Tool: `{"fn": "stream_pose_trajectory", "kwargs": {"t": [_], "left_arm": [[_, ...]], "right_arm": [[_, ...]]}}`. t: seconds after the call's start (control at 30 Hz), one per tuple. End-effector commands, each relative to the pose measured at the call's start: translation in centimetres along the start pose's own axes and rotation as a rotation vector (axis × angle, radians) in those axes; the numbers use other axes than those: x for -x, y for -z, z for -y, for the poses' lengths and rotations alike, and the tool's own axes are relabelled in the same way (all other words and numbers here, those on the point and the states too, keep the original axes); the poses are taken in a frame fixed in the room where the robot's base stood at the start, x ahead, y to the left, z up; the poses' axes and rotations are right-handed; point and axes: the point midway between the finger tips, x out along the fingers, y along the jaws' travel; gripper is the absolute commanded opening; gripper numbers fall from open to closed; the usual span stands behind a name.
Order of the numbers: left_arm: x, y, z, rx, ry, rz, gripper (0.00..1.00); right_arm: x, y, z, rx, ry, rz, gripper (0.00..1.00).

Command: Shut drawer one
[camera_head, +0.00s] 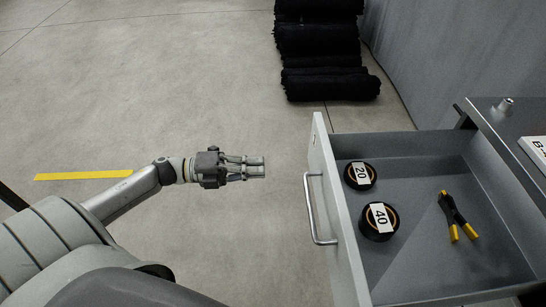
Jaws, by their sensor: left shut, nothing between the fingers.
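The drawer (338,215) is pulled well out of the grey cabinet (490,113) at the right. Its pale front faces left and carries a metal bar handle (310,208). Inside lie two black rolls, one marked 20 (360,176) and one marked 40 (378,221), and pliers with yellow grips (455,215). I see no number on the drawer itself. My left gripper (264,167) is shut and empty. It points right, toward the drawer front, with a gap between its fingertips and the handle. My right gripper is not in view.
Black rolls of material (320,50) are stacked on the floor beyond the drawer, by a grey wall (470,45). A yellow line (85,175) marks the floor at the left. The floor around my left gripper is clear. A white labelled item (537,150) sits on the cabinet top.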

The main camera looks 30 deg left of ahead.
Motion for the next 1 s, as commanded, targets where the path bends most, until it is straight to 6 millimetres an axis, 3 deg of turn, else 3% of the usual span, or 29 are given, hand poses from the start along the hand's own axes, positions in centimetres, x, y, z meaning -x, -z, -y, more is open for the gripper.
{"fn": "stream_pose_trajectory", "kwargs": {"t": [0.3, 0.5, 0.7, 1.0], "left_arm": [[-6.8, -0.1, 0.4, 0.001, 0.006, 0.003, 0.00], [-10.3, -0.1, 0.3, 0.003, 0.004, 0.003, 0.00], [-12.1, -0.1, 0.1, 0.003, 0.002, 0.004, 0.00], [-12.3, -0.1, 0.0, 0.004, 0.001, 0.004, 0.00]], "right_arm": [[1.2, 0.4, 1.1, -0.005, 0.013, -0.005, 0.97], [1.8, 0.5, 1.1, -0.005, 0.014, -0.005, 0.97], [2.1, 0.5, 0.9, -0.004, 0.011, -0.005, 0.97], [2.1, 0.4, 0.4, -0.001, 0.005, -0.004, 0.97]]}}
